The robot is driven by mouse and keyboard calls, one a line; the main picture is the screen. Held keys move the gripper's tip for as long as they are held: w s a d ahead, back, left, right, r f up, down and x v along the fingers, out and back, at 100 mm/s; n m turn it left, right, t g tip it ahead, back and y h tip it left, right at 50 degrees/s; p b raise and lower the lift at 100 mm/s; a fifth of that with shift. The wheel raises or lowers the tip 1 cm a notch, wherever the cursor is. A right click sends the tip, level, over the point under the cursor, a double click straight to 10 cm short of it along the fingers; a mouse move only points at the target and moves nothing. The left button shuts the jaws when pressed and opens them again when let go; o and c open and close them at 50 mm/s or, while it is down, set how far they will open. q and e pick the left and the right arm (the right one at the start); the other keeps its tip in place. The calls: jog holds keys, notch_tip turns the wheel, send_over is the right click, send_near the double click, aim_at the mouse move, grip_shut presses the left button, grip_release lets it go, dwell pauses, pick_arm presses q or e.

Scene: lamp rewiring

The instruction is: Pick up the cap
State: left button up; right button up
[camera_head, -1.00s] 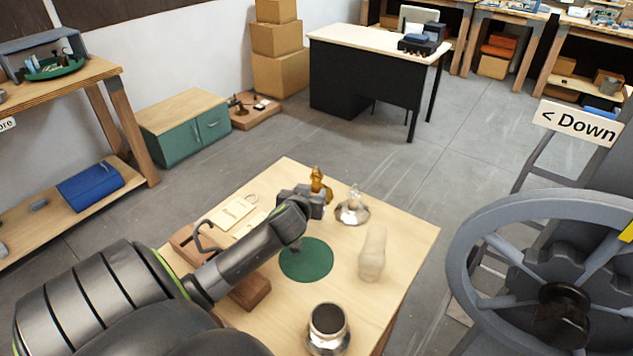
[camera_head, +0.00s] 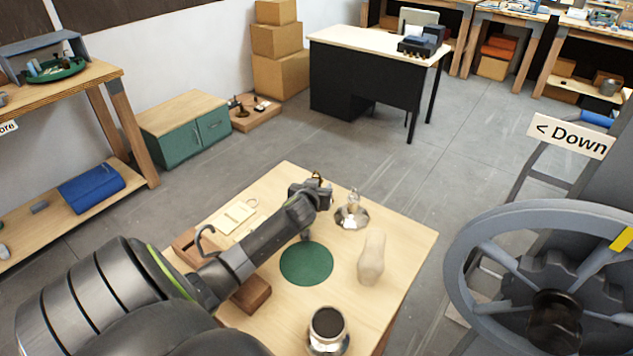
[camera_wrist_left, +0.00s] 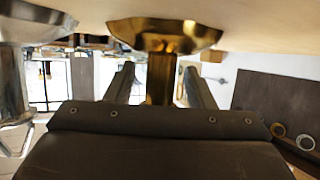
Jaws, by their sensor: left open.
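A brass piece with a flared base and a narrow stem, which may be the cap, stands near the table's back corner. In the head view it is mostly hidden behind my left gripper (camera_head: 314,190). In the left wrist view, which looks inverted, the brass piece (camera_wrist_left: 164,38) shows its flared base against the pale tabletop. Its stem stands between my two open fingers, one on each side, with a gap visible beside it. A silver piece with a similar wide base (camera_head: 351,216) stands just to the right. My right gripper is not in view.
The table (camera_head: 402,232) also holds a green round mat (camera_head: 306,264), a pale rounded object (camera_head: 371,258), a metal cup with a dark top (camera_head: 328,323), wooden blocks (camera_head: 251,294) and a pale card (camera_head: 234,217). A large grey wheel (camera_head: 480,240) stands at the right.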

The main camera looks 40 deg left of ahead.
pick_arm(q)
grip_shut()
dwell(0.3)
notch_tip(320, 180, up, 10)
jog(key=shift+r+b, duration=0.1)
jog(key=shift+b, duration=0.35)
